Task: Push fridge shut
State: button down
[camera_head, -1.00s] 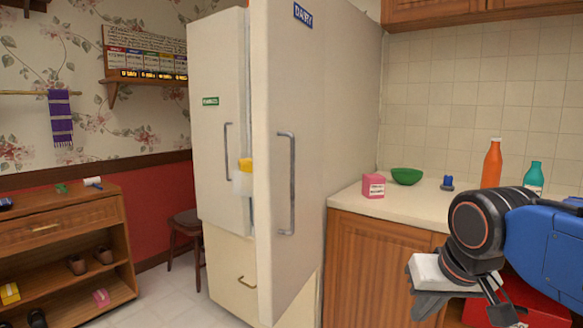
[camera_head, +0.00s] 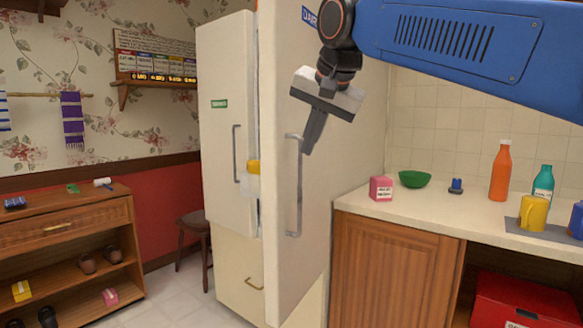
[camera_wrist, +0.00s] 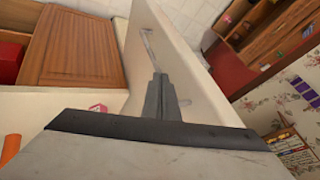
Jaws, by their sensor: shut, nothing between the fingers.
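The fridge has a cream door (camera_head: 345,130) on the right that stands open, edge toward me, with a grey vertical handle (camera_head: 295,190) and a blue label at its top. A second fridge door (camera_head: 226,130) with a green label and its own handle is to the left. A yellow-capped container (camera_head: 250,182) shows between the two doors. My gripper (camera_head: 308,150) is shut and empty, pointing down in front of the open door near the top of its handle. In the wrist view the shut fingers (camera_wrist: 159,78) overlap the door (camera_wrist: 185,70); I cannot tell whether they touch it.
A counter (camera_head: 420,208) right of the door holds a pink box (camera_head: 381,188), a green bowl (camera_head: 414,179), bottles and a yellow mug (camera_head: 534,213). A wooden shelf unit (camera_head: 75,215) and a stool (camera_head: 192,222) stand at left. Floor (camera_head: 180,290) in front is clear.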

jog(key=a+r, duration=0.1)
jog(key=a, duration=0.1)
send_near(286, 181)
jog(key=x, duration=0.4)
jog(key=shift+f, duration=0.2)
dwell(0.4)
